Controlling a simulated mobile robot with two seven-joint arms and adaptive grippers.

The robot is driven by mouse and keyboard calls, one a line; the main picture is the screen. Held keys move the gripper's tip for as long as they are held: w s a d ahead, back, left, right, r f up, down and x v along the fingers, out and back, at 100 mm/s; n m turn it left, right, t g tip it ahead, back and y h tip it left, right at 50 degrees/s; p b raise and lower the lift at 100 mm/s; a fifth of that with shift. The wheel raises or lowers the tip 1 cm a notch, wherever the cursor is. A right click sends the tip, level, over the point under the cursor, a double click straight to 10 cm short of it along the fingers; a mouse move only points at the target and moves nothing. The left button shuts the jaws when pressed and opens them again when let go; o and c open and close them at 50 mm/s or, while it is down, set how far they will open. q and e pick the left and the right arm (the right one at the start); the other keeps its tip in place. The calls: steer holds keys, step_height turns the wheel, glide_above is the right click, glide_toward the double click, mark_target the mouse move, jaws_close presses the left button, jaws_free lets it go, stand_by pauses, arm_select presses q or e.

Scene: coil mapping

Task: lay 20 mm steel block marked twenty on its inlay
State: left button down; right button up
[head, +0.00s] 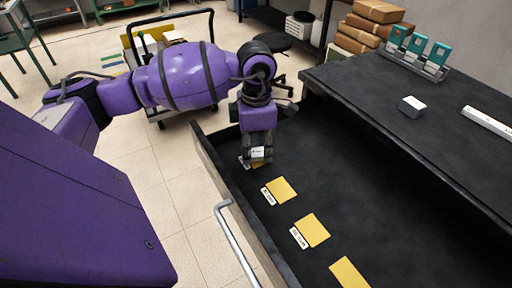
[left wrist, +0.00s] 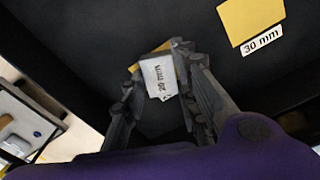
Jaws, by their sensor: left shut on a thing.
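The steel block (head: 258,153), pale with dark lettering that looks like "20 mm", is between the fingers of my left gripper (head: 258,148). In the left wrist view the block (left wrist: 159,77) shows between the two dark fingers (left wrist: 161,72), which are shut on it. A yellow inlay (left wrist: 155,51) shows partly behind the block. In the head view this inlay is mostly hidden by the gripper, with the edge of its white label (head: 243,162) showing. I cannot tell whether the block touches the inlay. My right gripper is in neither view.
The open dark drawer (head: 370,215) holds more yellow inlays, one (head: 283,190) labelled 30 mm in the left wrist view (left wrist: 252,22). Another block (head: 412,107) lies on the black bench top (head: 360,80), near a rack of teal items (head: 415,52). The drawer's front wall (head: 228,190) stands close by.

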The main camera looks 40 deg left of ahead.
mark_target(256, 152)
arm_select(q)
steer(key=shift+f, duration=0.25)
steer(key=c, duration=1.4)
jaws_free()
steer(key=shift+r, duration=0.1)
step_height(256, 152, up, 12)
steer(key=shift+r, duration=0.2)
